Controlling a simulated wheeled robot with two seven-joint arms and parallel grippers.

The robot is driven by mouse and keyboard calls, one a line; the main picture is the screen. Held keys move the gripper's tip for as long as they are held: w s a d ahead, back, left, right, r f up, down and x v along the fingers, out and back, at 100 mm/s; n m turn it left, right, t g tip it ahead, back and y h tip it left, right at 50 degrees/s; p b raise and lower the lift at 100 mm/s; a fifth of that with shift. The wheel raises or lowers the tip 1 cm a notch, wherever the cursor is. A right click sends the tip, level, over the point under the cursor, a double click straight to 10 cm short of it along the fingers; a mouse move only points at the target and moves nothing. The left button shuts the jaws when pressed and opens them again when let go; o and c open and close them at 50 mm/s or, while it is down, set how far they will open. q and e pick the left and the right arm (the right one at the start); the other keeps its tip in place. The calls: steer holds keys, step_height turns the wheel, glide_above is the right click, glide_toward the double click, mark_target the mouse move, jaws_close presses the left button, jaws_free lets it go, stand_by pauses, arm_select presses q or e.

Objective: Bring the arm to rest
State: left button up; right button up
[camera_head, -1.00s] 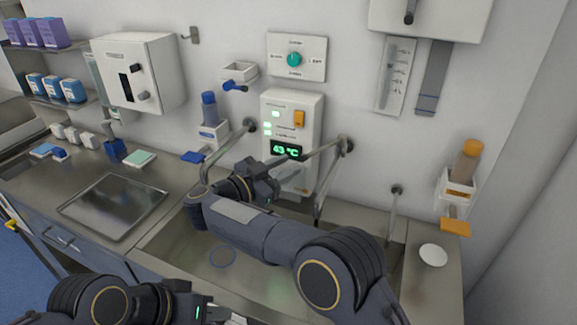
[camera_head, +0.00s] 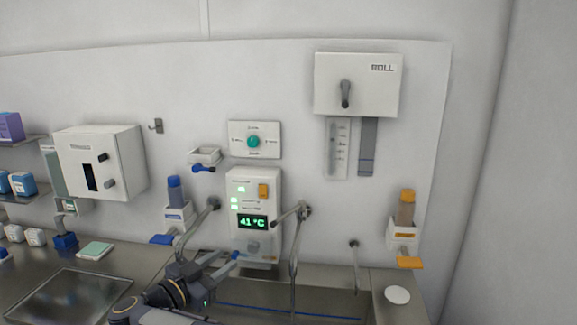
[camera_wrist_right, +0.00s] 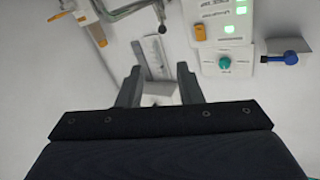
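My right arm, dark grey with a pale panel, comes in at the bottom of the head view. Its gripper (camera_head: 215,273) is in front of the sink wall, just left of and below the temperature unit (camera_head: 253,200), which reads 41 °C. In the right wrist view the two fingers (camera_wrist_right: 159,76) stand apart with nothing held between them; the wall and its fittings show beyond. I cannot tell from the head view how far the gripper is from the unit. My left gripper is not in view.
Metal taps (camera_head: 297,230) stick out from the wall near the arm. A blue-capped bottle (camera_head: 176,191) and an orange-capped bottle (camera_head: 406,207) sit in wall holders.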

steer(key=w+d+r+n+t+y, duration=0.2)
steer(key=w+d+r+y, duration=0.25)
steer(key=r, duration=0.35)
steer(key=w+d+r+n+t+y, duration=0.1)
steer(key=w+d+r+t+y, duration=0.3)
steer(key=r, duration=0.4)
steer(key=s+d+r+n+g+y, duration=0.1)
steer(key=s+d+r+n+y, duration=0.2)
steer(key=d+y, duration=0.35)
steer(key=s+d+f+n+g+y, duration=0.1)
steer(key=s+d+f+n+g, duration=0.15)
steer(key=s+d, duration=0.45)
steer(key=s+d+f+g, duration=0.3)
steer(key=s+d+f, duration=0.1)
steer(key=s+f, duration=0.4)
steer(key=s+d+f+g+h, duration=0.1)
steer(key=s+d+f+g, duration=0.3)
steer(key=s, duration=0.9)
steer(key=s+d+f+g, duration=0.4)
steer(key=s+d+f, duration=0.1)
steer(key=s+f, duration=0.6)
steer(key=shift+d+f+m+h, duration=0.25)
steer(key=shift+f+m+h, duration=0.1)
steer(key=shift+m, duration=0.1)
steer(key=shift+s+g, duration=0.1)
steer(key=shift+g, duration=0.15)
